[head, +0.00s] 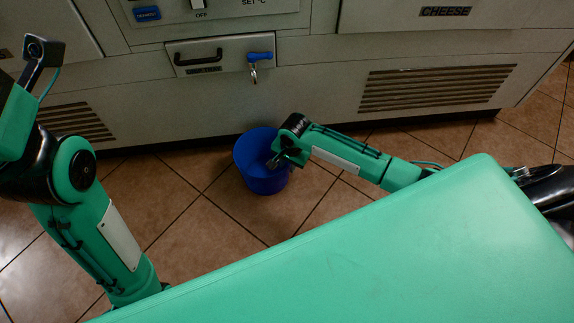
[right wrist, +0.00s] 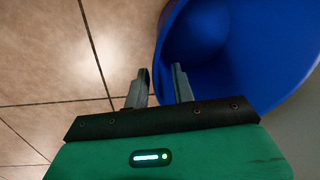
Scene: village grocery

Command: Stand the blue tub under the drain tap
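The blue tub (head: 265,184) stands upright on the tiled floor close to the cabinet front. The drain tap (head: 254,72), with a blue handle, sticks out of the cabinet above it. In the head view the tub lies below the tap. My right gripper (head: 276,160) is at the tub. In the right wrist view its two fingers (right wrist: 161,85) are apart, with the tub's rim (right wrist: 157,62) between them, one finger outside and one inside. A gap shows beside the wall. My left arm shows at the left, but its fingers are not in view.
The cabinet has a drawer-like panel with a black handle (head: 197,56) left of the tap and vent grilles (head: 436,88) low down. My green body top fills the lower right. The floor left of the tub (head: 165,195) is clear.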

